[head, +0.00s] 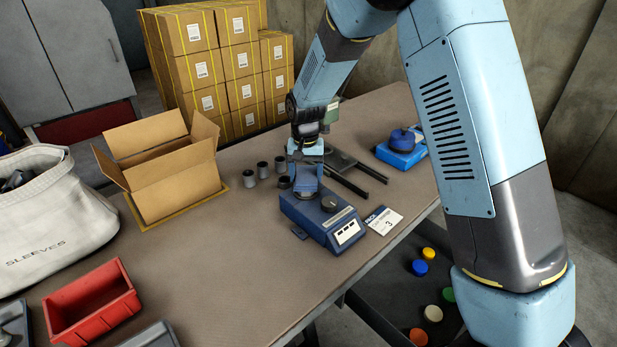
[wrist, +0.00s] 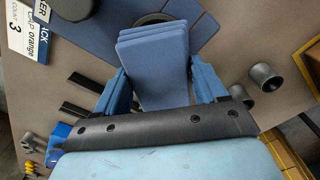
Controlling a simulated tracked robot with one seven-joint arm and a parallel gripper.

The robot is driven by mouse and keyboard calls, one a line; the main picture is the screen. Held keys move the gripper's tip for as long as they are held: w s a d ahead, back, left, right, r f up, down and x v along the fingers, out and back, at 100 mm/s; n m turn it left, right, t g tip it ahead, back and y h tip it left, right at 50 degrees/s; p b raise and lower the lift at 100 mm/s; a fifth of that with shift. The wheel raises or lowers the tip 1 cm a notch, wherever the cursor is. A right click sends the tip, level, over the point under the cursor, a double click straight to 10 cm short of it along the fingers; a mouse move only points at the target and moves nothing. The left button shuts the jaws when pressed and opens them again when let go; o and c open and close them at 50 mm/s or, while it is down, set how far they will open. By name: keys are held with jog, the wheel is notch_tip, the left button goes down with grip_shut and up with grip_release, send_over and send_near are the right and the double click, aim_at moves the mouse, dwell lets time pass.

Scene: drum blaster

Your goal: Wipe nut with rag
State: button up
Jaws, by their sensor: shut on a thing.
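My gripper (head: 306,163) is above the left end of a dark blue machine (head: 335,229) on the table. In the wrist view my gripper (wrist: 159,72) is shut on a folded blue rag (wrist: 153,45), with a finger on either side of it. The rag (head: 307,181) also shows below my gripper in the head view. In the wrist view its far end overlaps a dark round ring on the blue machine top (wrist: 95,22). I cannot tell whether this ring is the nut, or whether the rag touches it. The rag hides part of it.
Several grey sleeves (head: 249,178) stand left of the machine. A printed card (head: 384,220) lies to its right. Dark rails (head: 349,182) and a blue device (head: 402,149) are behind. An open carton (head: 174,187) and red bin (head: 92,303) stand left.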

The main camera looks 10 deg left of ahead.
aim_at(306, 183)
jog(key=shift+w, duration=0.35)
jog(key=shift+s, duration=0.1)
jog(key=shift+s+d, duration=0.15)
jog(key=shift+s, duration=2)
jog(key=shift+w, duration=0.15)
jog(key=shift+w+a, duration=0.2)
jog(key=shift+w, duration=1.9)
jog(key=shift+r, duration=0.1)
jog(key=shift+r, duration=2.95)
